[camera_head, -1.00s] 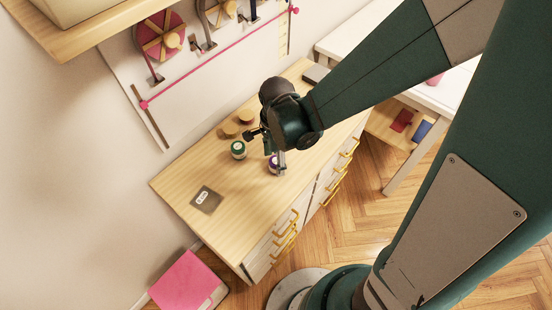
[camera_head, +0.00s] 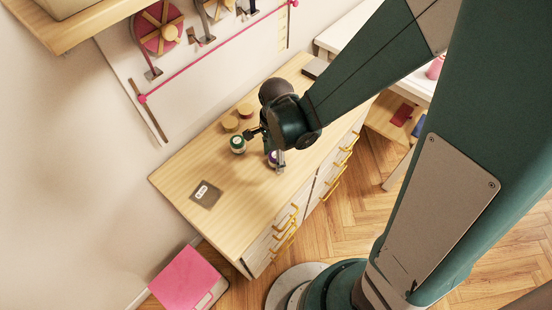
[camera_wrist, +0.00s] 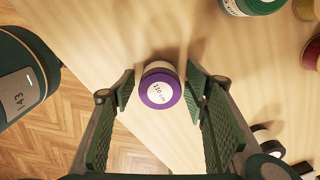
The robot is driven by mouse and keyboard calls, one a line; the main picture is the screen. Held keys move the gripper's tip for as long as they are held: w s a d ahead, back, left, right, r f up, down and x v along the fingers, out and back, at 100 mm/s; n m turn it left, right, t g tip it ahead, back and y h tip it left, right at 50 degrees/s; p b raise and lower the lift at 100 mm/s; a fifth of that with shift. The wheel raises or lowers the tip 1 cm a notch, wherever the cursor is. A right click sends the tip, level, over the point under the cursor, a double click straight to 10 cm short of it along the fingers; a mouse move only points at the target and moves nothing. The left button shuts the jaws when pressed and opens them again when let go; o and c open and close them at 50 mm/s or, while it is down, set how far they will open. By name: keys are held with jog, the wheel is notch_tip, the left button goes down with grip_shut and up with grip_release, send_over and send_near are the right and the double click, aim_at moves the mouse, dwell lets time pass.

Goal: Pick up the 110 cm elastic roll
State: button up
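The 110 cm elastic roll (camera_wrist: 160,90) is a small purple-edged spool with a white label reading "110 cm". It stands on the wooden dresser top (camera_head: 225,175), near its front edge. My gripper (camera_wrist: 159,88) is open in the wrist view, one finger on each side of the roll, with a small gap visible on both sides. In the head view my gripper (camera_head: 268,155) hangs over the dresser and mostly hides the purple roll (camera_head: 272,157).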

jog(key=c, duration=0.8)
jog(key=shift+r, duration=0.15)
jog(key=shift+r+p, duration=0.8)
jog(key=shift+r, duration=4.05)
